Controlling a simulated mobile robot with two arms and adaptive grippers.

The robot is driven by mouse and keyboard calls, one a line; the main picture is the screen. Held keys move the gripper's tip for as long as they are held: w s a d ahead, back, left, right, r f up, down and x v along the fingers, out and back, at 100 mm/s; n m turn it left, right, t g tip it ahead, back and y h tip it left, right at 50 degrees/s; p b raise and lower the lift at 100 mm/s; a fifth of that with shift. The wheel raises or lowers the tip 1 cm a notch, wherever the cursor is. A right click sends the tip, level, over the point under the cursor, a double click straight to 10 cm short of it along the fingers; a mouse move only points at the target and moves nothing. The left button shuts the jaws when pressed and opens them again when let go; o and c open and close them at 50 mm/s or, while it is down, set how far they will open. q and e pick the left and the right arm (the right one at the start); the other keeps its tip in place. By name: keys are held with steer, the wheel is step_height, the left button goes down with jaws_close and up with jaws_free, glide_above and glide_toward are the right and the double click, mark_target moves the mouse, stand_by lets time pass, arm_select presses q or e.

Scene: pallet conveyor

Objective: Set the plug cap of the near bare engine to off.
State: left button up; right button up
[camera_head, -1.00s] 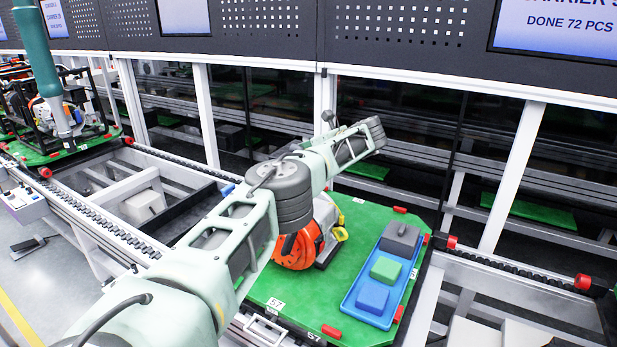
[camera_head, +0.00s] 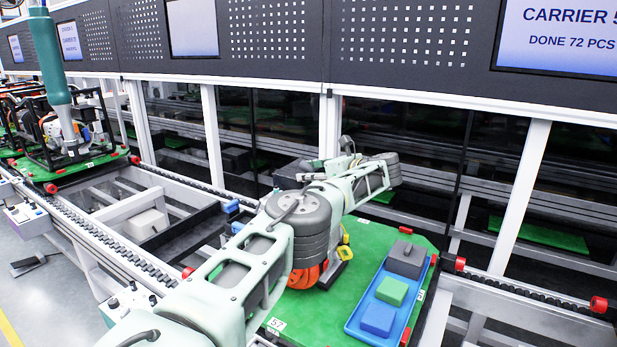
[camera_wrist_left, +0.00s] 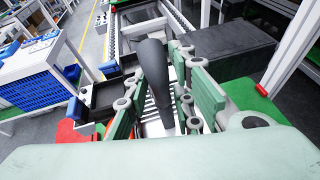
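The near bare engine (camera_head: 304,278), orange with dark parts, sits on a green pallet (camera_head: 293,319) in the head view. My left arm crosses over it and hides most of it. A yellow part (camera_head: 345,252) shows at its right side. My left gripper (camera_head: 335,168) is behind the arm's wrist, above the far side of the pallet. In the left wrist view its green fingers (camera_wrist_left: 162,105) stand apart, with a dark grey elongated piece (camera_wrist_left: 155,75) between them. It looks like the plug cap, but contact is unclear. My right gripper is out of view.
A blue tray (camera_head: 361,338) with grey, green and blue blocks lies on the pallet's right side. A framed engine (camera_head: 62,135) stands on another pallet at the left. White posts (camera_head: 522,190) and a dark panel with screens line the back.

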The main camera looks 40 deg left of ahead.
arm_select(q)
steer(key=shift+o, duration=1)
steer(key=shift+w+d, duration=0.2)
steer(key=shift+w, duration=0.05)
steer(key=shift+s, duration=0.15)
steer(key=shift+d, duration=0.25)
steer(key=v, duration=1.1)
steer(key=shift+d+r, duration=0.15)
steer(key=shift+d, duration=0.1)
